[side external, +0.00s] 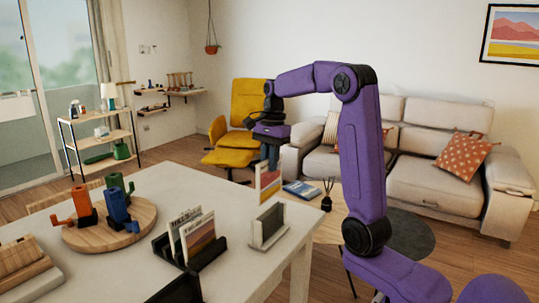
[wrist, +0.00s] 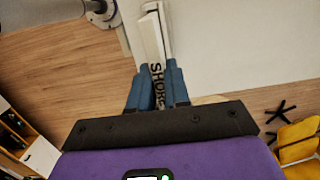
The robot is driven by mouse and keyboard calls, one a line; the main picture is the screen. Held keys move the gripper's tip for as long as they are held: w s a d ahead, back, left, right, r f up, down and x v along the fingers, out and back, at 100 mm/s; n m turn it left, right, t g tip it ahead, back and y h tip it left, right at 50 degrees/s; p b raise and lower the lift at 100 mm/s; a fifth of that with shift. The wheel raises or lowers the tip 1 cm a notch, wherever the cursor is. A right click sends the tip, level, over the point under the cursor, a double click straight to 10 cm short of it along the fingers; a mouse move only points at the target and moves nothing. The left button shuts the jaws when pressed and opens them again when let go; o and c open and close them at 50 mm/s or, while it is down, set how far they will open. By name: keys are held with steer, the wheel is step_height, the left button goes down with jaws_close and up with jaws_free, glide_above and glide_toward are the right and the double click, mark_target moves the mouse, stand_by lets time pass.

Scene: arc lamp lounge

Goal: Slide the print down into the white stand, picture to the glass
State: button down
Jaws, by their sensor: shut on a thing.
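The print (side external: 269,180) is a thin upright card with a pale edge and a reddish-orange picture in the side view. My gripper (side external: 270,158) points down and is shut on its upper part. In the wrist view the print (wrist: 156,72) shows nearly edge-on between the two blue fingers (wrist: 158,88), with dark lettering on one face. The white stand (side external: 268,240) sits near the table's right edge, with a grey upright panel. The print is above the stand, its lower edge close to the stand's top. The glass and the exact alignment cannot be made out.
A black rack (side external: 205,254) holding several cards stands left of the white stand on the white table (side external: 240,285). A round wooden board (side external: 80,238) with orange and blue objects is farther left. A low table with a book (side external: 301,190) lies beyond.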

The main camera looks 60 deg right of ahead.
mark_target(270, 198)
steer(key=shift+f, duration=1.6)
steer(key=shift+f, duration=4.75)
stand_by(0.5)
steer(key=c, duration=1)
jaws_free()
steer(key=r, duration=0.5)
steer(key=d+r, duration=0.1)
steer(key=r, duration=1.1)
steer(key=shift+s+d+r, duration=0.1)
steer(key=shift+d+r, duration=0.05)
steer(key=shift+d, duration=0.2)
